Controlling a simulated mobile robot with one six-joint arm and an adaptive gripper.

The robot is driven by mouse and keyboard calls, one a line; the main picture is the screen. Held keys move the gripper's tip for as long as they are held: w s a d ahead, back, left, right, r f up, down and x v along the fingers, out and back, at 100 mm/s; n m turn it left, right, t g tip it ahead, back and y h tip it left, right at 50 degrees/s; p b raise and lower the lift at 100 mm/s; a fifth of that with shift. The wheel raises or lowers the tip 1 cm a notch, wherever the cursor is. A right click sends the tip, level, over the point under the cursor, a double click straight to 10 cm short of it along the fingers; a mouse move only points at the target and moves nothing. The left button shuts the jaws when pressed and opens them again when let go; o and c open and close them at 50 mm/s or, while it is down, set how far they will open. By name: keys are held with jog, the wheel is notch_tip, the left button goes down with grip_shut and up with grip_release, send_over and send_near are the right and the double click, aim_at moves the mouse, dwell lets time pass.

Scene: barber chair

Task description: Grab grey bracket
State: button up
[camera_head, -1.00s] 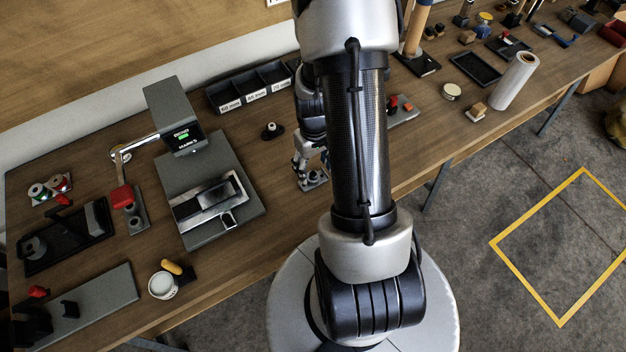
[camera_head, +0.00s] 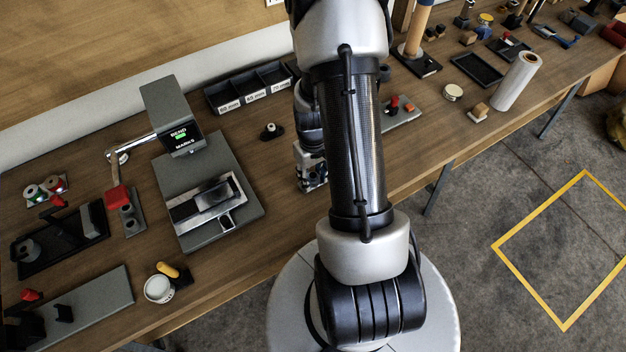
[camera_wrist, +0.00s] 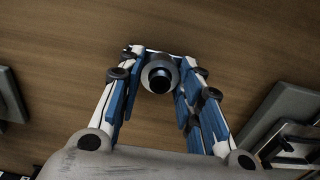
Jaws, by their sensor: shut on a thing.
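My gripper (camera_wrist: 160,75) is shut in the wrist view. Between its blue and white fingers is a grey piece with a round, ring-like end and a dark centre, which looks like the grey bracket (camera_wrist: 147,84). In the head view my gripper (camera_head: 312,180) is over the workbench near its front edge, partly behind my arm. The bracket is too small and covered there to make out. I cannot tell whether it touches the bench.
The grey press (camera_head: 240,200) stands left of my gripper on the wooden bench (camera_head: 290,235). Black labelled bins (camera_head: 225,97) are behind it. A small black knobbed piece (camera_head: 271,131) stands between. A grey plate with red parts (camera_head: 402,112) lies to the right.

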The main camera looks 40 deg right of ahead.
jog(key=c, duration=0.5)
jog(key=shift+r, duration=0.1)
